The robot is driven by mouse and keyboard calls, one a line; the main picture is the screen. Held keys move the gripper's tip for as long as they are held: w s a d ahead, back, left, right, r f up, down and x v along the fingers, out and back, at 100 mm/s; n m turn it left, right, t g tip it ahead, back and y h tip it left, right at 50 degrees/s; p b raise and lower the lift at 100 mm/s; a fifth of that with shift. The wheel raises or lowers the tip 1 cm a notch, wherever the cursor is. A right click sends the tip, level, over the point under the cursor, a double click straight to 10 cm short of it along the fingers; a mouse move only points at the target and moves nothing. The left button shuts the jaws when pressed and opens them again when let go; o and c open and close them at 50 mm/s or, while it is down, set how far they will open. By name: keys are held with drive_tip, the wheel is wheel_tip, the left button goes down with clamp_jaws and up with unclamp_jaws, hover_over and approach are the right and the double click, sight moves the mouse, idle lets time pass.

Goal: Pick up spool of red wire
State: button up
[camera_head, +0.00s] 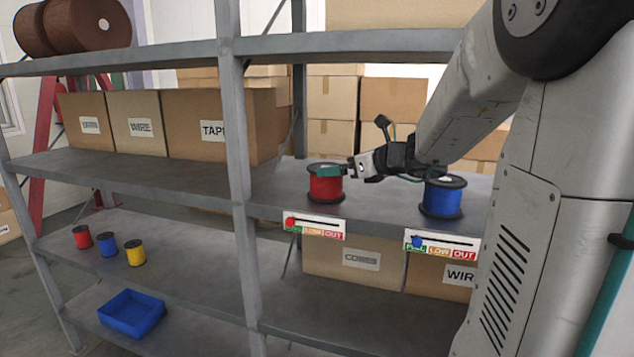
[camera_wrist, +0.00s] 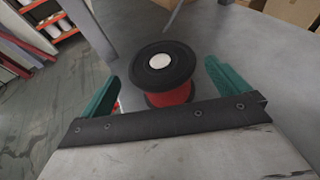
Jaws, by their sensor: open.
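The spool of red wire (camera_head: 325,186) has black flanges and stands upright on the right-hand middle shelf in the head view. In the wrist view the red spool (camera_wrist: 167,75) is just ahead, between the two green fingers, with its black top flange and white hub showing. My gripper (camera_head: 330,172) is at the spool's right side, with a green finger across its upper front in the head view. In the wrist view my gripper (camera_wrist: 162,90) is open, with a gap between each finger and the spool. Whether anything touches is unclear.
A blue wire spool (camera_head: 442,197) stands right of the red one, beneath my arm. A grey shelf post (camera_head: 232,130) is at the left. Small red, blue and yellow spools and a blue bin (camera_head: 131,313) occupy lower left shelves.

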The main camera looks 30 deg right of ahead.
drive_tip(key=x, duration=0.5)
drive_tip(key=shift+w+f, duration=0.2)
drive_tip(key=shift+w, duration=0.05)
drive_tip(key=shift+a, duration=0.1)
drive_tip(key=c, duration=1)
drive_tip(key=shift+r, duration=0.1)
drive_tip(key=shift+c, duration=0.5)
